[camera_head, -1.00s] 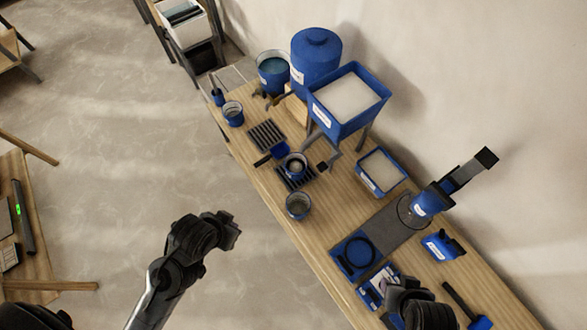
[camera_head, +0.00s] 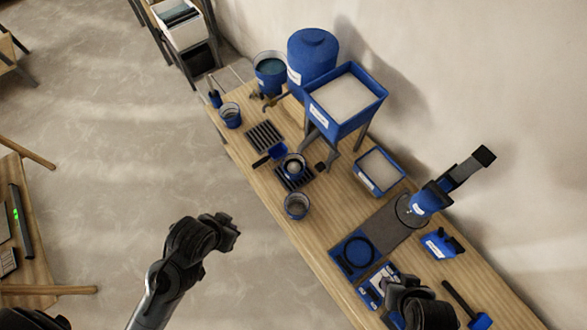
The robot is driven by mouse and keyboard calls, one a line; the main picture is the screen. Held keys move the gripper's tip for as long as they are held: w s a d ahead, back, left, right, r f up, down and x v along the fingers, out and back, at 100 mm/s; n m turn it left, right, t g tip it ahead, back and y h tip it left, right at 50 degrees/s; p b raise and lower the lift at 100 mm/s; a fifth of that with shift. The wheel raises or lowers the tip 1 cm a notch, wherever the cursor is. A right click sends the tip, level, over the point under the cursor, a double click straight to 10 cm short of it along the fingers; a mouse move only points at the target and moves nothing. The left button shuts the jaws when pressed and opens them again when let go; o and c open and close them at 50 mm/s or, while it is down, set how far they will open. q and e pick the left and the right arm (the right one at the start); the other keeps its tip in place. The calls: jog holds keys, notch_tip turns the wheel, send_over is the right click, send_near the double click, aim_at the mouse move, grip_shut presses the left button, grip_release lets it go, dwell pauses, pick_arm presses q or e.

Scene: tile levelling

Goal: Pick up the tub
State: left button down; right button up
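Several containers on the wooden bench could be the tub; I cannot tell which one is meant. A small grey-rimmed tub (camera_head: 296,206) stands at the bench's near edge. A similar one (camera_head: 293,166) stands on a dark grate, and another (camera_head: 230,115) stands near the far left end. A low rectangular blue tub (camera_head: 379,171) with pale contents sits toward the wall. My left gripper (camera_head: 228,233) is over the floor, left of the bench, apart from everything. My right gripper (camera_head: 413,304) is over the bench's near end, partly hiding a blue item below. Finger openings are unclear.
A blue hopper (camera_head: 346,100) on legs, a blue drum (camera_head: 313,58) and a bucket (camera_head: 270,73) crowd the far end. A blue mixer-like stand (camera_head: 425,202) rises by the wall. Open floor lies left of the bench.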

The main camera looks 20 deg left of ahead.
pick_arm(q)
jog(key=c, duration=1.8)
grip_release()
jog(key=o, duration=1.8)
